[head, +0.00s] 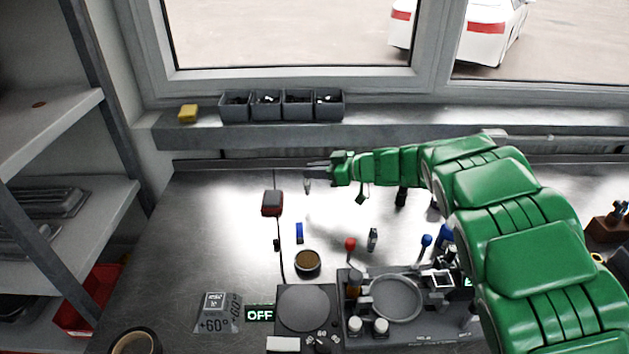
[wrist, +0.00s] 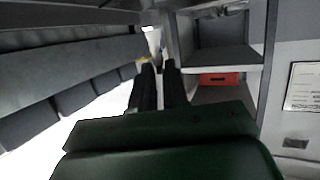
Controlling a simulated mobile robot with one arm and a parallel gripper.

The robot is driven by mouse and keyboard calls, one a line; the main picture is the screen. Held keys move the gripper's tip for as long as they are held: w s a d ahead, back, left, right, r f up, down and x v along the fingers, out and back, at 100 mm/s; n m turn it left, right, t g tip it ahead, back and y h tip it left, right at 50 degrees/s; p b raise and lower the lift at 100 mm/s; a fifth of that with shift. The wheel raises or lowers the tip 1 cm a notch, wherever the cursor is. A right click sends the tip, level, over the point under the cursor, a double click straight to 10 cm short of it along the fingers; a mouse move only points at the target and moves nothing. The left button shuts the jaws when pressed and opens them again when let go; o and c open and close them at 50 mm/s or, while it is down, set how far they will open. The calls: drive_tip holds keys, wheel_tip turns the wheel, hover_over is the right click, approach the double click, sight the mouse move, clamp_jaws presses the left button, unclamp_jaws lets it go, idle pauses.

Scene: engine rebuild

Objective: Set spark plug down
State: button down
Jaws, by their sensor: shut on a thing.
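My gripper (head: 315,165) reaches left over the back part of the metal workbench (head: 215,230), its thin fingers close together. A small, upright grey piece, which looks like the spark plug (head: 307,184), shows just below the fingertips. It is too small to tell how the fingers grip it, or whether its lower end touches the bench. In the wrist view my gripper's dark fingers (wrist: 159,66) point forward nearly together, and the plug cannot be made out between them.
A red and black device (head: 272,203) with a cable lies to the front left. A small blue item (head: 299,232) and a round brown-topped container (head: 307,262) are nearer. Grey bins (head: 282,105) stand on the back ledge. Bare bench surrounds the fingertips.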

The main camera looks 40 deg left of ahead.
drive_tip(key=shift+w+a+f, duration=0.15)
drive_tip(key=shift+f, duration=0.85)
drive_tip(key=shift+w+a+f, duration=0.1)
drive_tip(key=shift+a+f, duration=0.05)
drive_tip(key=shift+f, duration=0.85)
drive_tip(key=c, duration=1.1)
unclamp_jaws()
drive_tip(key=shift+w+d+r, duration=0.2)
drive_tip(key=shift+d, duration=0.2)
drive_tip(key=v, duration=1.1)
drive_tip(key=shift+d, duration=0.1)
